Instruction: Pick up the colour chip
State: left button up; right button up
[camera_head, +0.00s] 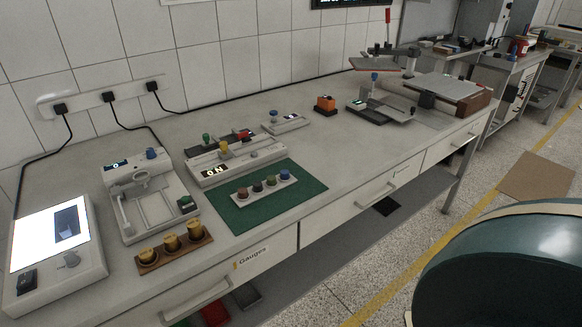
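I cannot tell for certain which thing is the colour chip. Neither of my grippers shows in this view.
The long grey bench (345,150) has drawers below. A lit screen device (55,250), a grey instrument (148,195) and a brown block with brass weights (174,248) stand at left. A grey device with coloured knobs (236,160) is behind the mat. Bare bench lies right of the mat.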

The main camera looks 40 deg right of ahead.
aim_at(285, 173)
jog(key=i+l, duration=0.1)
jog(key=l, duration=1.35)
jog(key=i+l+u, duration=0.1)
jog(key=l, duration=0.6)
jog(key=i, duration=0.05)
